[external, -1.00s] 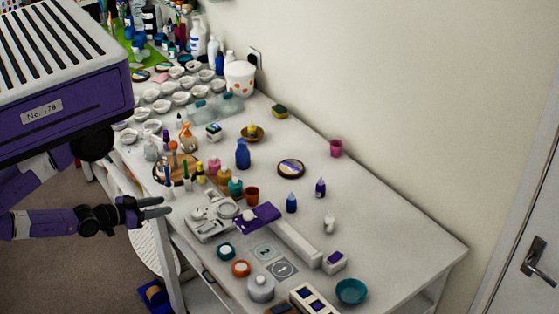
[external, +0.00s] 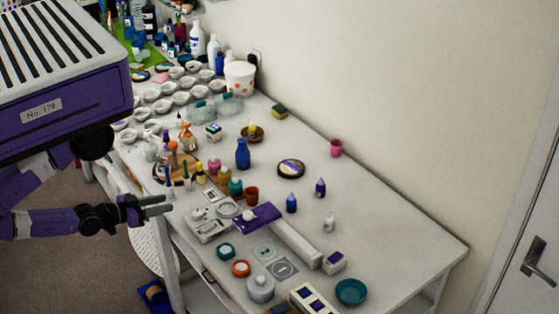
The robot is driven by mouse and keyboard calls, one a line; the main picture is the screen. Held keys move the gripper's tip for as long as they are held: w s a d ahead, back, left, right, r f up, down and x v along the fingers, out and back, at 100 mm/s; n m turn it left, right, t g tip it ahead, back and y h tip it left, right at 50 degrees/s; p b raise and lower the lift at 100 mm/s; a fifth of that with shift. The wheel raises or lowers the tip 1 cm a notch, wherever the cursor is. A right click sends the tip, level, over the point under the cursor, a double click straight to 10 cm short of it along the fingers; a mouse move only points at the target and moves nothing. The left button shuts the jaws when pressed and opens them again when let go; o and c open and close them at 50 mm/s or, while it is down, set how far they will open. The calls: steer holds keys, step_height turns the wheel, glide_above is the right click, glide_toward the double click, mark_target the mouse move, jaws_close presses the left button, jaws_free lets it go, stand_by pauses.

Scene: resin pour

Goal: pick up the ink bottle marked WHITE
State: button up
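A small white dropper-type bottle (external: 329,222) stands upright on the right part of the white table. Its marking is too small to read. A blue bottle (external: 291,203) and a purple bottle (external: 320,187) of similar shape stand near it, to its left and behind. My gripper (external: 157,205) is at the left, by the table's left edge, far from these bottles. Its two fingers point right with a gap between them, and nothing shows between them.
The white table (external: 400,240) is bare toward its right end. A purple-topped device (external: 257,217) with a long white bar lies between my gripper and the small bottles. A teal bowl (external: 351,291) and a pink cup (external: 336,148) stand nearby. Several bottles crowd the left.

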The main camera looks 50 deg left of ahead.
steer(key=w+d+r+n+h+p, duration=0.2)
steer(key=w+d+n, duration=0.25)
steer(key=w, duration=0.75)
steer(key=w+d+r+n+t+h+p, duration=0.1)
steer(key=w+d+r+n+h+p, duration=0.15)
steer(key=w+d, duration=0.65)
steer(key=w+d+r+n+h+p, duration=0.2)
steer(key=w+n, duration=0.2)
steer(key=w, duration=1.2)
steer(key=n+g+h, duration=0.4)
steer(key=n+g, duration=0.4)
steer(key=n, duration=0.5)
glide_above(330, 221)
steer(key=w+a, duration=0.1)
step_height(330, 221, down, 2)
steer(key=shift+w+a+f+p, duration=0.1)
steer(key=shift+f+p, duration=0.15)
steer(key=shift+p, duration=0.15)
steer(key=shift+s+f+n, duration=0.2)
steer(key=shift+f+n, duration=0.05)
steer(key=shift+n, duration=0.55)
steer(key=shift+f, duration=1.95)
step_height(330, 221, down, 3)
steer(key=shift+r, duration=0.15)
steer(key=shift+x, duration=1.05)
steer(key=shift+w+d+f, duration=0.3)
steer(key=shift+d, duration=0.05)
